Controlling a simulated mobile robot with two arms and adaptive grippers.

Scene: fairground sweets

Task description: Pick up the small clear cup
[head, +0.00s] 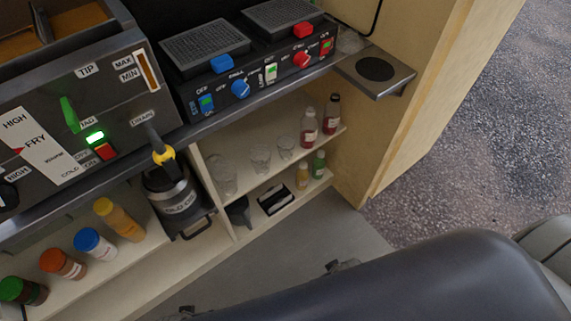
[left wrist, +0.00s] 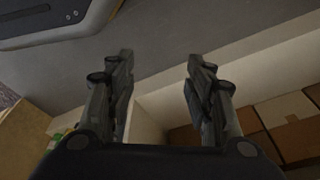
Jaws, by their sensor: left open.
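Clear cups stand on the upper shelf under the counter in the head view. The smallest-looking clear cup (head: 285,147) is on the right, just left of the red bottles. A somewhat larger clear cup (head: 260,157) stands left of it, and taller clear ware (head: 224,180) stands further left. My left gripper (left wrist: 158,65) is open and empty in the left wrist view, with grey floor beyond its fingers. No clear cup shows in that view. My right gripper is not seen.
Two red bottles (head: 320,117) stand right of the cups. Below are small bottles (head: 310,171) and a black-and-white box (head: 275,197). A black pot (head: 178,200) hangs left of the shelf's divider. The counter edge (head: 265,104) overhangs the shelf. Grey floor (head: 290,250) in front is clear.

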